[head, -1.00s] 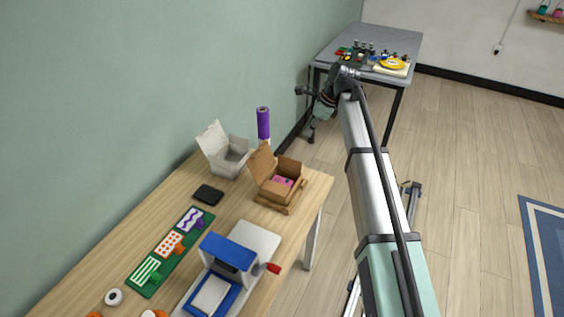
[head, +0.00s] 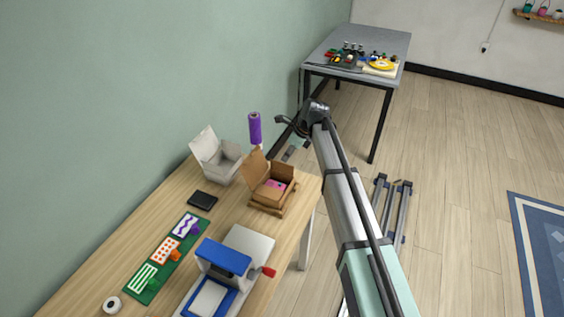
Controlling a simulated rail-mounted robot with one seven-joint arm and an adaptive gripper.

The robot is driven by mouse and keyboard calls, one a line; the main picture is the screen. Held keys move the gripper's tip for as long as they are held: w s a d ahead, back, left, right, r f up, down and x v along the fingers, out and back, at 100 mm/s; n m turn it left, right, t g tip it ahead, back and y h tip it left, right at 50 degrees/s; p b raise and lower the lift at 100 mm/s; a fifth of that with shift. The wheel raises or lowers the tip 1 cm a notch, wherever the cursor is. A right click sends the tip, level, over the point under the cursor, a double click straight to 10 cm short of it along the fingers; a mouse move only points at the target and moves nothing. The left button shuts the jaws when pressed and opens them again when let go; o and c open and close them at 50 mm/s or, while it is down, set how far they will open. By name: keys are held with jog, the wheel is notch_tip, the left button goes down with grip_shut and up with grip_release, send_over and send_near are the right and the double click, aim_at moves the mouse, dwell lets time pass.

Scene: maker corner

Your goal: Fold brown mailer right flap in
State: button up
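The brown mailer (head: 284,172) is an open cardboard box near the far right end of the wooden table. One tall panel stands up at its left, and cardboard edges show along its front and right. A pink item (head: 274,185) lies inside. I cannot make out exactly how the right flap lies. My gripper (head: 290,126) is in the air behind and to the right of the mailer, apart from it. Its dark fingers are small and partly blend with the arm, so its opening is unclear.
A white open box (head: 228,161) stands left of the mailer, and a purple roll (head: 255,128) stands behind. A black wallet-like item (head: 202,200), a green board (head: 160,262) and a blue-white press (head: 225,258) are nearer. A grey table (head: 375,45) stands beyond.

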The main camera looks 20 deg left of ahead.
aim_at(282, 164)
jog(key=shift+p+x, duration=0.65)
jog(key=shift+x, duration=2.45)
grip_shut()
